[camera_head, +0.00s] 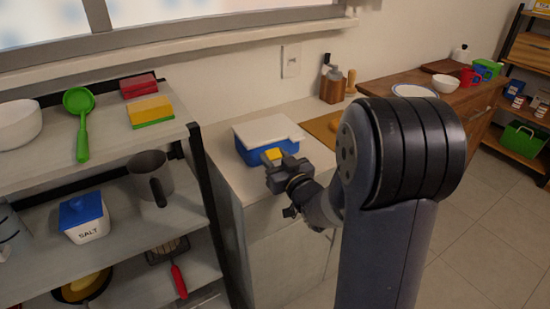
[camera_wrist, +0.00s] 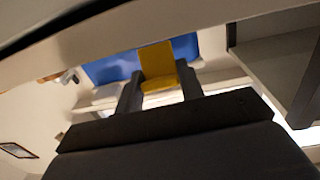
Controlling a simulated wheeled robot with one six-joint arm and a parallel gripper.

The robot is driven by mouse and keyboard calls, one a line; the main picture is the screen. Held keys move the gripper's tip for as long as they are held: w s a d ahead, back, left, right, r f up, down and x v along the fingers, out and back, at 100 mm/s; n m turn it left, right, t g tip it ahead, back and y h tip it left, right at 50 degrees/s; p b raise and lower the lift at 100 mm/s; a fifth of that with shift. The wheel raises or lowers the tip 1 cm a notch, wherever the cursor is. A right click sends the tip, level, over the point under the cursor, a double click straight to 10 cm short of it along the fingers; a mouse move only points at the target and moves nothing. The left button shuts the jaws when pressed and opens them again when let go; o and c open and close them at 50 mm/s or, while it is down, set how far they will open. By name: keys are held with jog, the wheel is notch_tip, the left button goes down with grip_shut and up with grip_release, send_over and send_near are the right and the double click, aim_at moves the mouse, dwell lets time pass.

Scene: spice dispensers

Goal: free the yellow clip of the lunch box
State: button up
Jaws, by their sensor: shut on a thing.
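The lunch box (camera_head: 255,150) is blue with a white lid (camera_head: 268,130) and stands on the pale counter. Its yellow clip (camera_head: 272,155) is on the side facing my arm. My gripper (camera_head: 281,164) is at that side, with its fingers against the clip. In the wrist view the yellow clip (camera_wrist: 158,66) sits between my two fingers (camera_wrist: 158,92), with the blue wall of the box (camera_wrist: 112,66) behind it. My gripper is shut on the clip. The fingertips are partly hidden in the head view. I cannot tell whether the clip still grips the lid.
A cutting board (camera_head: 324,128) lies right of the lunch box.

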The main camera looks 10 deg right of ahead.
jog(key=shift+f+b, duration=0.4)
jog(key=shift+b, duration=0.75)
jog(key=shift+s+f+t+b, duration=0.15)
jog(key=shift+t+b, duration=0.35)
jog(key=shift+b, duration=0.6)
jog(key=t+b, duration=0.1)
jog(key=b, duration=0.5)
jog(key=shift+s+f+t+y, duration=0.1)
jog(key=shift+f+t+y, duration=0.05)
jog(key=shift+t+y, duration=0.2)
jog(key=o, duration=1)
jog(key=v, duration=1.1)
